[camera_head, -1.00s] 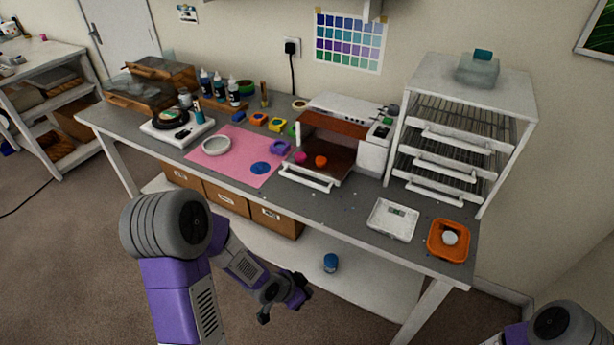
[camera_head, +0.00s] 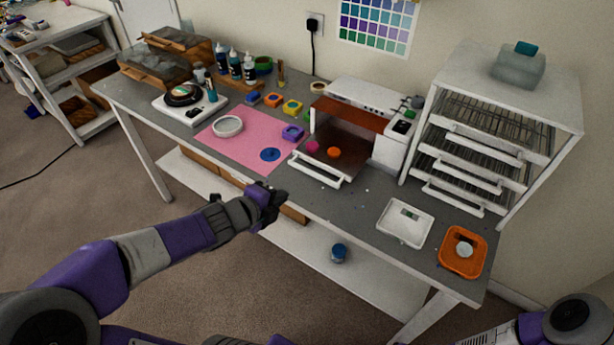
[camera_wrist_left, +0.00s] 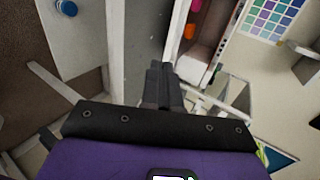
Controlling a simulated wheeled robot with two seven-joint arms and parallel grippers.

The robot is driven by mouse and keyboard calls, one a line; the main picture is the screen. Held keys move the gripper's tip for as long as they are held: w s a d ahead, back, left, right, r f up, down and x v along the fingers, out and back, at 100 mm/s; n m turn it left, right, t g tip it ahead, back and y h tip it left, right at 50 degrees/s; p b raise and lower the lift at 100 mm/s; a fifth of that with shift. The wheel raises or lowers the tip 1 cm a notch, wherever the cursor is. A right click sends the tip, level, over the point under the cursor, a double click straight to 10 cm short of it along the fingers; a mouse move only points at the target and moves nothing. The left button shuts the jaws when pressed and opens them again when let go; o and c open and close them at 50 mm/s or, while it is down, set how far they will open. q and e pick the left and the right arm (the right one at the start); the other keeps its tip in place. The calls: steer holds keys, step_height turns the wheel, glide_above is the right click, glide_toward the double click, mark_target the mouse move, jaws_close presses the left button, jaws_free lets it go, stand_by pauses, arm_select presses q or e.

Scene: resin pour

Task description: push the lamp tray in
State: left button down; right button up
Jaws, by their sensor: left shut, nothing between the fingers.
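The white lamp (camera_head: 365,118) stands at the back of the bench with an orange-brown panel at its front opening. Its lamp tray (camera_head: 317,171) is pulled out toward the bench's front edge, with a white front bar. A magenta piece (camera_head: 313,146) and an orange piece (camera_head: 334,152) lie on it. My left gripper (camera_head: 272,193) is shut and empty, in front of the bench edge, left of and nearer than the tray's front bar, apart from it. In the left wrist view the shut fingers (camera_wrist_left: 165,75) point toward the bench, with the tray's white bar (camera_wrist_left: 179,32) beyond. My right gripper is out of view.
A pink mat (camera_head: 235,150) with a white ring lies left of the tray. A white rack (camera_head: 500,130) stands beside the lamp. A blue-lidded jar (camera_head: 339,253) is on the lower shelf.

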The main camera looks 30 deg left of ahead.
arm_select(q)
steer(key=w, duration=0.1)
steer(key=b, duration=0.5)
glide_toward(313, 176)
steer(key=f, duration=0.1)
steer(key=w+f, duration=0.1)
steer(key=f, duration=0.2)
steer(key=shift+w, duration=0.35)
steer(key=w, duration=0.2)
steer(key=shift+w+d+r, duration=0.15)
steer(key=shift+w+r, duration=0.1)
steer(key=shift+r, duration=0.05)
steer(key=shift+w+r, duration=0.1)
steer(key=shift+w, duration=0.55)
